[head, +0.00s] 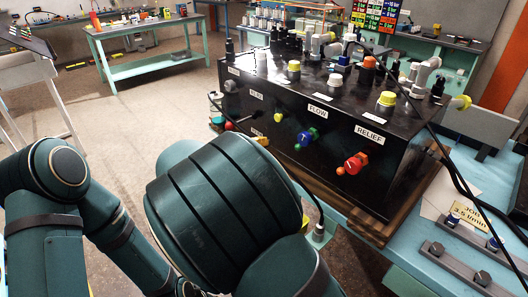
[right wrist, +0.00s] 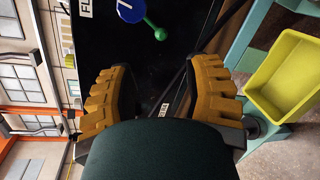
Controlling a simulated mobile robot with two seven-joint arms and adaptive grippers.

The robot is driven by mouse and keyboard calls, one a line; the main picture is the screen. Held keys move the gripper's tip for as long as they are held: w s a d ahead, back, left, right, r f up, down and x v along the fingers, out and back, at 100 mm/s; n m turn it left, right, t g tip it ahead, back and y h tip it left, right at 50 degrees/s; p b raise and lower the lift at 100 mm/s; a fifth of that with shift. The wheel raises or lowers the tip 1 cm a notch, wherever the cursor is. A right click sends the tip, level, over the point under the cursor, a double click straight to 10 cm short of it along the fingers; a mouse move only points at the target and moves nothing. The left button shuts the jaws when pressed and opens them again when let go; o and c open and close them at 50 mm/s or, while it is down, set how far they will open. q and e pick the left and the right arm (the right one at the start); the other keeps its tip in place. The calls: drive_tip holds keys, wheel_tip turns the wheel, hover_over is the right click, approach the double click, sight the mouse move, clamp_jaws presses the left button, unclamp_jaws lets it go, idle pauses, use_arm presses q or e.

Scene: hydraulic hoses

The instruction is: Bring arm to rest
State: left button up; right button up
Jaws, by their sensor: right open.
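My right gripper (right wrist: 165,68) shows in the right wrist view with its two ochre, ridged fingers spread apart and nothing between them. The black face of the hydraulic box (head: 330,182) lies beyond the fingers; a blue disc (right wrist: 130,10) with a green-tipped lever is above them in the picture. In the head view, my dark green arm links fill the lower left and centre, in front of the box.
The box stands on a turquoise bench (head: 372,238), its face carrying a red relief knob (head: 354,164). A hose fitting rack (head: 470,270) is at lower right. A yellow bin (right wrist: 285,75) is right of my right gripper. Open floor (head: 135,112) lies left, before another bench (head: 150,62).

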drive_tip(key=s+d+f+g+y, duration=0.2)
drive_tip(key=d+f, duration=0.1)
drive_tip(key=f, duration=0.4)
drive_tip(key=s+d+f+g+y, duration=0.2)
drive_tip(key=f+g, duration=0.1)
drive_tip(key=f, duration=0.4)
drive_tip(key=s+d+f+g+y, duration=0.2)
drive_tip(key=s+d+f, duration=0.1)
drive_tip(key=f, duration=0.4)
drive_tip(key=s+a+f+m+y, duration=0.2)
drive_tip(key=s+f+m+y, duration=0.9)
drive_tip(key=s, duration=0.5)
drive_tip(key=shift+f+m+y, duration=0.3)
drive_tip(key=shift+f+m, duration=0.55)
drive_tip(key=shift+m, duration=0.05)
